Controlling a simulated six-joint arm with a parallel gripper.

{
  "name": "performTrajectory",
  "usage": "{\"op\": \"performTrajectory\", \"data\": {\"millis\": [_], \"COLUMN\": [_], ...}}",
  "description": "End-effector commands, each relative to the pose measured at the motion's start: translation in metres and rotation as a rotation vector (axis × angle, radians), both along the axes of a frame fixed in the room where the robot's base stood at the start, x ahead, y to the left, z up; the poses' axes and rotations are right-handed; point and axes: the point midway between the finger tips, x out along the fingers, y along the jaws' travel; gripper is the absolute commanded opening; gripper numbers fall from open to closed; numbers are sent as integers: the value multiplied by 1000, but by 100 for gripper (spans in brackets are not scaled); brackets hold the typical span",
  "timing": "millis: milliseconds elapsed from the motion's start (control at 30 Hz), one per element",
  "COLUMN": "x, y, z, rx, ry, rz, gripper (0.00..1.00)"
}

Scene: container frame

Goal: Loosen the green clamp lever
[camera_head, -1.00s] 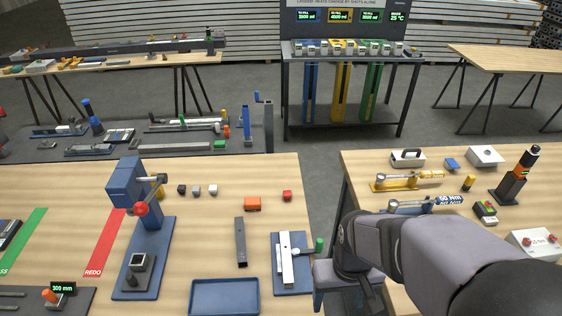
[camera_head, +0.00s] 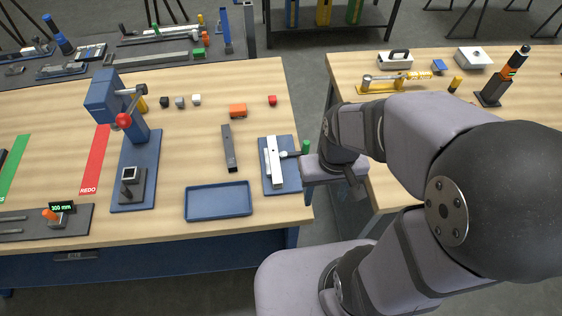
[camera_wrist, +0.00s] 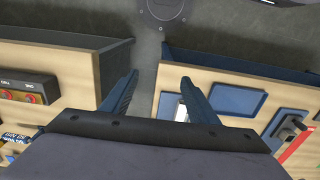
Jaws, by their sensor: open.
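The green clamp lever (camera_head: 305,147) shows in the head view as a green upright knob at the right end of a light rod. It belongs to a clamp on a blue base plate (camera_head: 291,179) near the right edge of the left table. A pale bar (camera_head: 273,160) lies lengthwise on that plate. My gripper (camera_wrist: 159,77) is open and empty in the wrist view, its two dark blue fingers spread over the gap between the tables. A small part of a pale bar shows beside the right finger. The green knob is not visible there.
A blue tray (camera_head: 219,214) lies left of the clamp, with a dark grey bar (camera_head: 229,148) behind it. A blue press (camera_head: 120,105) with a red knob stands farther left. The right table (camera_head: 362,90) holds a yellow clamp (camera_head: 385,82). A floor gap separates the tables.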

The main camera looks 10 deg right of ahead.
Motion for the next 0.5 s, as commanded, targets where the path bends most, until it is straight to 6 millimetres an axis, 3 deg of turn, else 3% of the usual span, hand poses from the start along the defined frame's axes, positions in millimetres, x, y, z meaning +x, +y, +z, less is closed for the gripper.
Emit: {"op": "performTrajectory", "data": {"millis": [167,267,400,500], "x": [-1,-6,-19,-3], "y": [0,-1,-2,-3], "z": [-13,-35,-80,-108], "rx": [0,0,0,1], "ry": [3,37,125,149], "rz": [-2,-4,-8,-11], "gripper": [37,37,37,37]}}
